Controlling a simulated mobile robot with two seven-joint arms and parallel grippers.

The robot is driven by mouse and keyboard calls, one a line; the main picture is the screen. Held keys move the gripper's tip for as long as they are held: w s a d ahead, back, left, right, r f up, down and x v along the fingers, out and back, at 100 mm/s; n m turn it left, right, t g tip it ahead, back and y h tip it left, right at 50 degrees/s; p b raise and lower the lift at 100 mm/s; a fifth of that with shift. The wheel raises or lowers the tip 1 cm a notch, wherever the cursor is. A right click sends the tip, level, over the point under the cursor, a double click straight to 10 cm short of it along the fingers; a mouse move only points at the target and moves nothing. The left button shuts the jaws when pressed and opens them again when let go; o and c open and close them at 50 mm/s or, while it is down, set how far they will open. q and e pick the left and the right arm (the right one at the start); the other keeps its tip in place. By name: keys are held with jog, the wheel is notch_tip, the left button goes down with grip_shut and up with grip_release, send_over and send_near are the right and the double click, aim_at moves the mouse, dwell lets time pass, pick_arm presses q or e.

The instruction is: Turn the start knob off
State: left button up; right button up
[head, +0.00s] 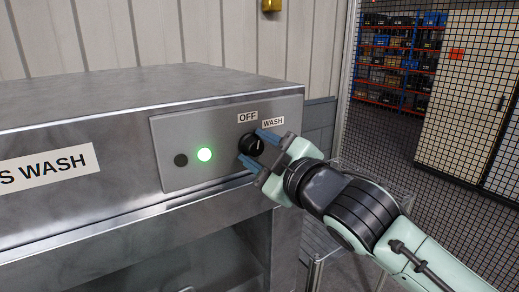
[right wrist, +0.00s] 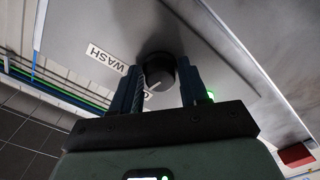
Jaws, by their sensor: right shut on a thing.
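The start knob (head: 250,144) is a round black dial on the grey control panel (head: 176,133) of the metal washer. An OFF label (head: 247,117) sits above it and a WASH label (head: 273,122) at its upper right. My right gripper (head: 255,147) has its blue fingers on both sides of the knob, shut on it. The right wrist view shows the knob (right wrist: 158,72) between the fingers, with a small light mark on its face. I cannot tell its exact setting. The OFF label is mostly hidden there. My left gripper is not in view.
A lit green lamp (head: 204,154) and a dark round button (head: 181,160) sit left of the knob. The washer's top (head: 120,95) is bare. A mesh fence (head: 430,80) stands at the right, with shelves of bins (head: 395,70) behind it.

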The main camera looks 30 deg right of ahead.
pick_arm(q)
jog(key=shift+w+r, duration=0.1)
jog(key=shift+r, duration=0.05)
pick_arm(e)
jog(key=shift+n, duration=1.1)
jog(key=o, duration=0.9)
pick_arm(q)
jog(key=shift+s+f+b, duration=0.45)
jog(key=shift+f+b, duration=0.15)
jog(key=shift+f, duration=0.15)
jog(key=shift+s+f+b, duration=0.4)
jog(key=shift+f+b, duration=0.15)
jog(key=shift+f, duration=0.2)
pick_arm(e)
jog(key=shift+s+d, duration=0.2)
jog(key=shift+s, duration=2.05)
jog(key=shift+s+d, duration=0.15)
jog(key=shift+s, duration=2.05)
jog(key=shift+s+d, duration=0.2)
jog(key=shift+s, duration=2.05)
